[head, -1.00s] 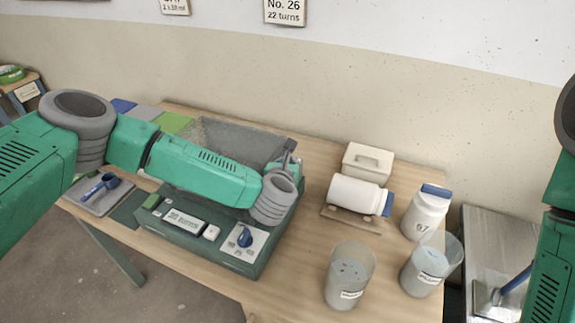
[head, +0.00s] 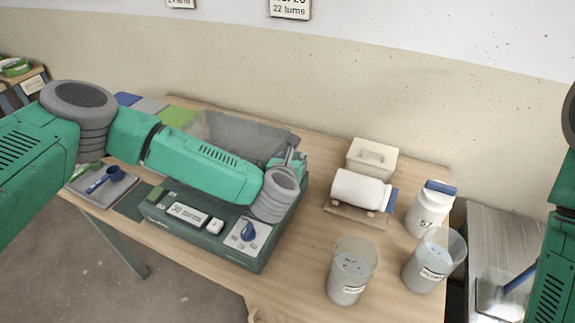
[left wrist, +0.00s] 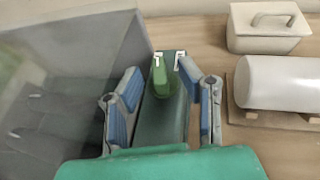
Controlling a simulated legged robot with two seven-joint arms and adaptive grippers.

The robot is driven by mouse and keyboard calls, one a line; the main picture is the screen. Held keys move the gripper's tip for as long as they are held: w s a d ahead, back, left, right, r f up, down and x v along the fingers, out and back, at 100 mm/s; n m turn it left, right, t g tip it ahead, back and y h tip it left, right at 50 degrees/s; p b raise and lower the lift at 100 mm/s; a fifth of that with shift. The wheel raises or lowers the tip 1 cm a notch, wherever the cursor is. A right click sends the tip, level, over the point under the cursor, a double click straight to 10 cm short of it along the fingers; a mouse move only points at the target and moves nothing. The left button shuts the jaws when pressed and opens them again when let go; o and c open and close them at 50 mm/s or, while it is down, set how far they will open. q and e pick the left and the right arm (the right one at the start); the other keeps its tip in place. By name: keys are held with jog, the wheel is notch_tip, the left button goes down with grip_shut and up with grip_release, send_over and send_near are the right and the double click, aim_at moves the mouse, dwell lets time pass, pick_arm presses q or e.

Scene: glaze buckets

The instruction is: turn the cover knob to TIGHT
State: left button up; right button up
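A green cover knob (left wrist: 164,82) stands on the green end strip of the machine (left wrist: 160,122) in the left wrist view. Its narrow end points up the picture, towards the left of two white marks, which are too small to read. My left gripper (left wrist: 160,88) is open, with one blue-padded finger on each side of the knob and visible gaps to it. In the head view my left gripper (head: 292,160) is over the machine's far right corner (head: 262,262), and my arm hides the knob. My right gripper is out of view.
A clear cover (head: 235,137) rises beside the left finger. A blue knob (head: 249,231) sits on the machine's front panel. To the right are a lying white jar (head: 358,189), a lidded box (head: 371,158), an upright jar (head: 428,211) and two clear cups (head: 352,272).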

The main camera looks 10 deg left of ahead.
pick_arm(q)
jog(key=v, duration=1)
jog(key=shift+s, duration=0.35)
jog(key=shift+a, duration=0.1)
